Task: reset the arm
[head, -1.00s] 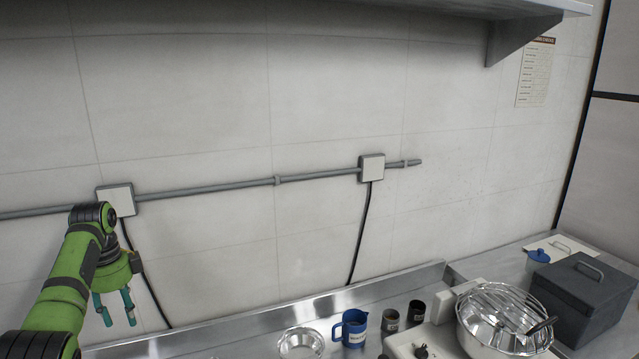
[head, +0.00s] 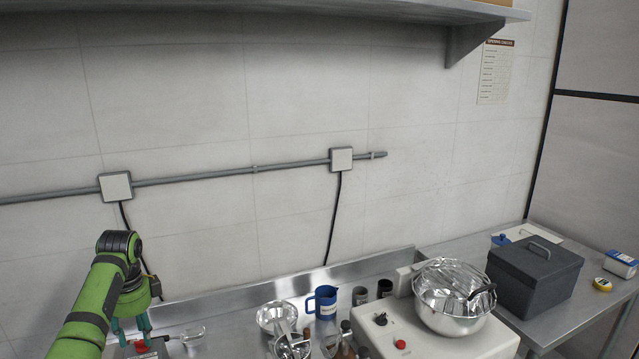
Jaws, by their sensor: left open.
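My left arm comes in from the lower left. Its gripper (head: 131,330) has teal fingers that point down and stand apart, open, in front of the left end of the steel counter. A small red and dark item shows close to the fingertips; I cannot tell whether they touch it. I see nothing held between the fingers. My right gripper is not in the picture.
A steel bowl (head: 277,316), a blue jug (head: 323,302) and small dark cups stand along the counter's back. A shelf (head: 380,8) overhangs the wall.

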